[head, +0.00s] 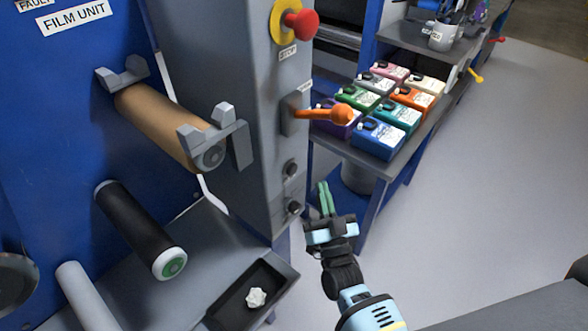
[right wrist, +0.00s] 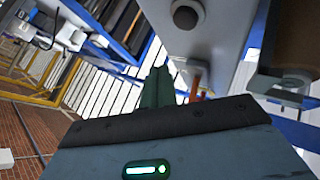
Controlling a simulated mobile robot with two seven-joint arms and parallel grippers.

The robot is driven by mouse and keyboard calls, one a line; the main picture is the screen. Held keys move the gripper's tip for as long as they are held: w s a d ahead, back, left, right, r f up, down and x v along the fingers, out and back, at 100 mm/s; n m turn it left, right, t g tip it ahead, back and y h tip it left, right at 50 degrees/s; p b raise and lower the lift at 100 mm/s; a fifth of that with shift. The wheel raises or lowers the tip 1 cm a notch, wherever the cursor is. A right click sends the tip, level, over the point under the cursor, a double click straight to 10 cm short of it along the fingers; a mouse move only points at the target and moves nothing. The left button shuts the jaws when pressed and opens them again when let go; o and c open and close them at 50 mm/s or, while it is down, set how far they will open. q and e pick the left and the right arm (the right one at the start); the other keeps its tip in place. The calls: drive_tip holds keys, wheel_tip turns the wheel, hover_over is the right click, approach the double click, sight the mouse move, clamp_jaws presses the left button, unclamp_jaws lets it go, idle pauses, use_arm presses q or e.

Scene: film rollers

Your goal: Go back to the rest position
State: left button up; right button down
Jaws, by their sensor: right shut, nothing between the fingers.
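My right gripper (head: 326,198) shows in the head view at the lower middle, in front of the grey machine column. Its green fingers are together and hold nothing. In the right wrist view the green fingers (right wrist: 158,88) point up towards the grey column (right wrist: 205,30). My left gripper is in neither view.
The column bears an orange-handled lever (head: 335,113) and a red stop button (head: 301,24). A brown roller (head: 165,125) and a black roller (head: 135,225) stick out at left. Coloured containers (head: 378,138) stand on a bench. Grey floor is clear at right.

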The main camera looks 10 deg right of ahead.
idle(0.3)
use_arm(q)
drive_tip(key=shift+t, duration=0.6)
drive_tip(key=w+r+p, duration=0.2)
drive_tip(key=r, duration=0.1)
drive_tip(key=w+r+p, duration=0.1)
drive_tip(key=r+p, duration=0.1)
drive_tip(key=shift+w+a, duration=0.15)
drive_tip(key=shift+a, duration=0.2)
use_arm(e)
drive_tip(key=s+d+f+n+g, duration=0.1)
drive_tip(key=s+f+g, duration=0.4)
drive_tip(key=s, duration=0.6)
drive_tip(key=s+d+f+n+g+y, duration=0.1)
drive_tip(key=s+f+g, duration=0.4)
drive_tip(key=s, duration=0.6)
drive_tip(key=s+d+f+n+g+y, duration=0.1)
drive_tip(key=s+d+f+n+g, duration=0.1)
drive_tip(key=s+f+g, duration=0.2)
drive_tip(key=s+f, duration=0.3)
drive_tip(key=s, duration=0.5)
drive_tip(key=shift+f+n+g, duration=0.15)
drive_tip(key=shift+n+g, duration=0.15)
drive_tip(key=shift+g, duration=0.1)
drive_tip(key=shift+w, duration=0.1)
